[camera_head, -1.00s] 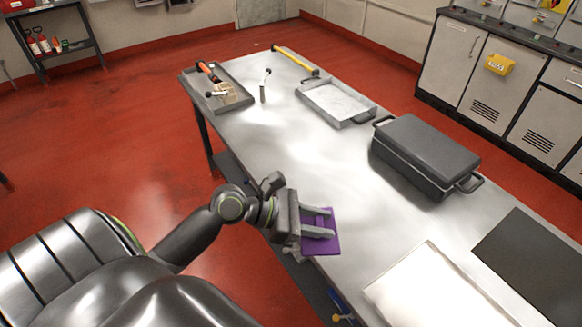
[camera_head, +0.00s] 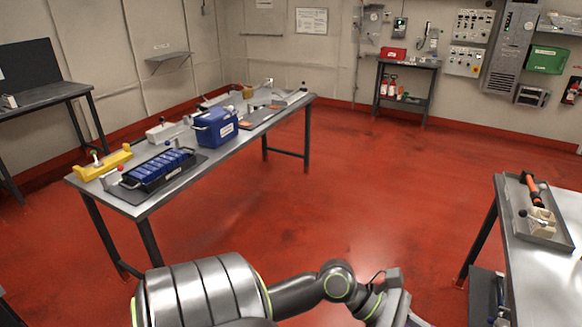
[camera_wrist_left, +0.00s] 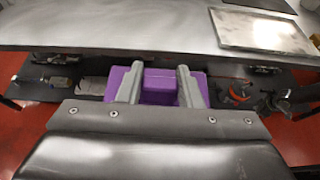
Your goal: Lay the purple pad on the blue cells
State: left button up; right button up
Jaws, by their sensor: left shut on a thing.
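The blue cells (camera_head: 160,165) sit in a row in a black tray on the far left table, in the head view. My left gripper (camera_wrist_left: 158,85) is shut on the purple pad (camera_wrist_left: 158,80) in the left wrist view. It holds the pad in front of a metal table's edge. In the head view my left gripper (camera_head: 392,308) is at the bottom, far from the cells, and its fingers are mostly cut off by the frame. My right gripper is in neither view.
The left table (camera_head: 140,208) also bears a yellow tool (camera_head: 104,165) and a blue box (camera_head: 215,128). A second table (camera_head: 540,262) at the right bears a grey tray (camera_head: 512,205) with tools. Open red floor (camera_head: 330,200) lies between the tables.

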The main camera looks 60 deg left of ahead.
aim_at(165, 159)
jog(key=j+u, duration=0.8)
jog(key=i+j+u, duration=0.1)
jog(key=j+u, duration=0.25)
jog(key=i+j+u, duration=0.1)
jog(key=j+u, duration=0.3)
jog(key=i+j+u, duration=0.1)
jog(key=i+j, duration=0.2)
jog(key=j, duration=0.2)
jog(key=i+j, duration=0.3)
jog(key=j, duration=0.2)
jog(key=i+j+u, duration=0.15)
jog(key=i+j, duration=0.15)
jog(key=j, duration=0.2)
jog(key=i+j+u, duration=0.1)
jog(key=i+j, duration=0.2)
jog(key=j, duration=0.15)
